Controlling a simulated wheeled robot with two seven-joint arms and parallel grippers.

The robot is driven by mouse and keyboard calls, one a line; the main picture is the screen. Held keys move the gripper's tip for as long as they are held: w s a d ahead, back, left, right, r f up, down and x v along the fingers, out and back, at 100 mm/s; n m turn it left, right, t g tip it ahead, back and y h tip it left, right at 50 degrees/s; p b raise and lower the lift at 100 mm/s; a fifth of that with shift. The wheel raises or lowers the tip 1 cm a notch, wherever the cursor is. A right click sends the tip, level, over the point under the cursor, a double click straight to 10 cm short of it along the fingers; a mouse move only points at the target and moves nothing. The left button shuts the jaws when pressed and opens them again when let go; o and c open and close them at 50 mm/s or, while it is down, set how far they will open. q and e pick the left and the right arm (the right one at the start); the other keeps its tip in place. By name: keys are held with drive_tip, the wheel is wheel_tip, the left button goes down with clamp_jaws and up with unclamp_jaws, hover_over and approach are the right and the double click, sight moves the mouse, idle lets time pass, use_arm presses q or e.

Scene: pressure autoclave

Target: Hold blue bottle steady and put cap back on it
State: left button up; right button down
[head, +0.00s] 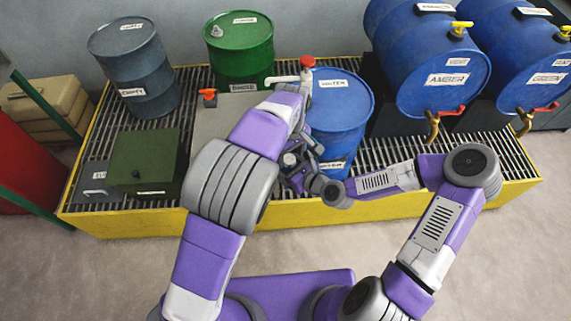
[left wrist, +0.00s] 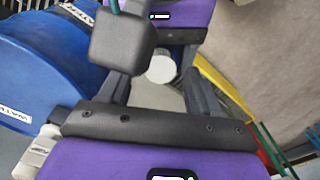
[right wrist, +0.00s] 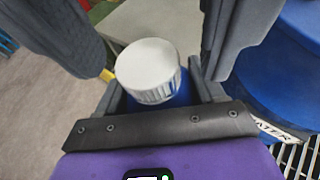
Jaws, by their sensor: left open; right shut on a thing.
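The blue bottle (right wrist: 172,102) stands between the fingers of my right gripper (right wrist: 160,88), which is shut on it. Only a little of its blue body shows below the cap. The white ribbed cap (right wrist: 148,70) sits over the bottle's top; I cannot tell whether it is screwed tight. In the left wrist view, the cap (left wrist: 161,69) lies between the fingers of my left gripper (left wrist: 158,85), which is open around it with gaps on both sides. In the head view, my left gripper (head: 302,160) meets the right one in front of the blue drum, and the arms largely hide the bottle.
A blue drum labelled WATER (head: 345,105) stands close behind the grippers on the yellow-edged grate (head: 400,205). A green box (head: 147,160) stands to the left. Blue barrels with taps (head: 425,55) are at the back right. The floor in front is clear.

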use_arm(q)
drive_tip(key=shift+r, duration=1.85)
drive_tip(key=shift+c, duration=0.4)
drive_tip(key=shift+s+f+g, duration=0.4)
drive_tip(key=shift+f, duration=0.3)
drive_tip(key=shift+s+d+f+m+y, duration=0.1)
drive_tip(key=shift+s+f+m+y, duration=0.2)
drive_tip(key=shift+w+r, duration=0.3)
drive_tip(key=shift+r, duration=0.55)
drive_tip(key=shift+w+r, duration=0.25)
drive_tip(key=shift+r, duration=0.55)
drive_tip(key=shift+w+r+m+t, duration=0.15)
drive_tip(key=shift+r+m+t, duration=0.2)
drive_tip(key=shift+r, duration=0.75)
